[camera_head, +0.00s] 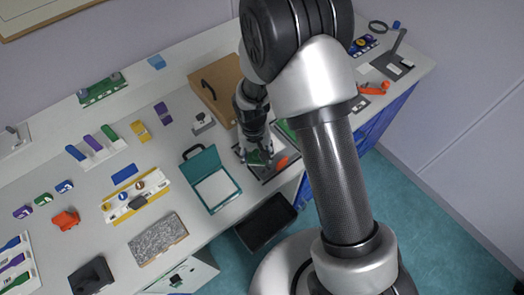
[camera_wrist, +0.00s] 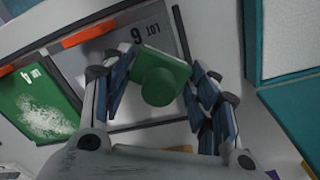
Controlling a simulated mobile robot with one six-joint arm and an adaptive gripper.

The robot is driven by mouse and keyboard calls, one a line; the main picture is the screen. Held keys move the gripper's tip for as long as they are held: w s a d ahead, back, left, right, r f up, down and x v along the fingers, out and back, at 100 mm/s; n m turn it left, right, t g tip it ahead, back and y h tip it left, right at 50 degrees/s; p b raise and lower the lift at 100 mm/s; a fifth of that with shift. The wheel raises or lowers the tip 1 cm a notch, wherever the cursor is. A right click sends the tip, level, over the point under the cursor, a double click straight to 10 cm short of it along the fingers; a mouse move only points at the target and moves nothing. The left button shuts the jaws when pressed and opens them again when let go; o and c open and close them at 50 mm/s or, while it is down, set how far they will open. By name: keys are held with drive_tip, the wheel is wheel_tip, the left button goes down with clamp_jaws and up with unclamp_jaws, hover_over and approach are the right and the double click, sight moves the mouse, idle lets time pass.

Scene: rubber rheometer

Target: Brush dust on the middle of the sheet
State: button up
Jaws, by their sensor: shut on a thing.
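My gripper (camera_wrist: 160,82) is shut on a green block with a round knob (camera_wrist: 158,86), between blue finger pads. In the wrist view the block is over a pale sheet with a grey border marked "LOT 6" (camera_wrist: 95,72); I cannot tell whether it touches it. The block hides part of the sheet. Left of it is a green panel with white dust (camera_wrist: 45,118) on it. In the head view my gripper (camera_head: 258,157) is over the same dark-edged board (camera_head: 270,177) near the table's front edge, and my arm hides part of it.
An open teal case with a white panel (camera_head: 215,187) lies just left of the board; its edge shows in the wrist view (camera_wrist: 252,40). An orange piece (camera_head: 282,162) is beside my gripper. A brown box (camera_head: 214,90) stands behind. A dark bin (camera_head: 266,222) is below the table edge.

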drive_tip(key=shift+s+a, duration=0.1)
drive_tip(key=shift+s, duration=0.1)
drive_tip(key=shift+r+p, duration=2)
drive_tip(key=shift+r, duration=0.95)
drive_tip(key=shift+w, duration=0.1)
drive_tip(key=shift+r+p, duration=1)
drive_tip(key=shift+r, duration=0.55)
